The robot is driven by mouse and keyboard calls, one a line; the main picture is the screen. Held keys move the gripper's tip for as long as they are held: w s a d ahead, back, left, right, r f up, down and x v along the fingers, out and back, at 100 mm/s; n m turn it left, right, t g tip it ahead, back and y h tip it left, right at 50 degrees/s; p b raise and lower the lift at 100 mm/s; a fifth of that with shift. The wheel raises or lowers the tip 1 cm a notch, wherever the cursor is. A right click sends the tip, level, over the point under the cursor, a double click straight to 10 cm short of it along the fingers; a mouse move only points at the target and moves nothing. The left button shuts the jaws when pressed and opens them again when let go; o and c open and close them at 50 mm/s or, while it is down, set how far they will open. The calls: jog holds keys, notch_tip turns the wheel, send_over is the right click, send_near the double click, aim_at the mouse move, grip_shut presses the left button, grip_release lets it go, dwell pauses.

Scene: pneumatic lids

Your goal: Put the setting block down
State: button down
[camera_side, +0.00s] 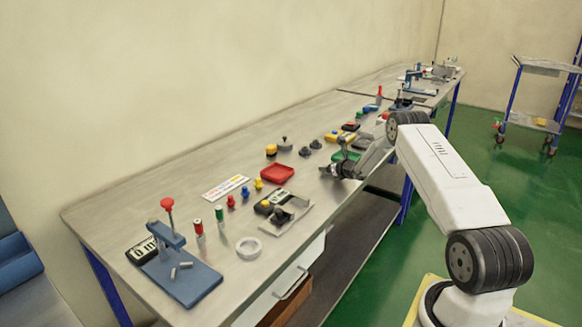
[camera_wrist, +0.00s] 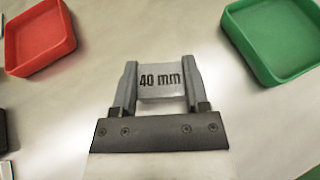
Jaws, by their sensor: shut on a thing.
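I cannot tell whether the block touches the bench. In the side view my gripper (camera_side: 328,171) is low over the bench near its front edge, right of the red tray; the block is too small to make out there.
A red tray (camera_side: 277,173) lies left of my gripper and a green tray (camera_side: 345,156) lies close behind it. A fixture with a dark device (camera_side: 283,209), a tape ring (camera_side: 249,247) and a blue press (camera_side: 184,272) stand further left. Bare bench lies between the trays.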

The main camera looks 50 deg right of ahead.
jog(key=shift+c, duration=0.4)
grip_release()
jog(key=shift+f, duration=0.1)
jog(key=shift+r, duration=0.2)
jog(key=shift+v, duration=6)
jog(key=shift+a, duration=0.1)
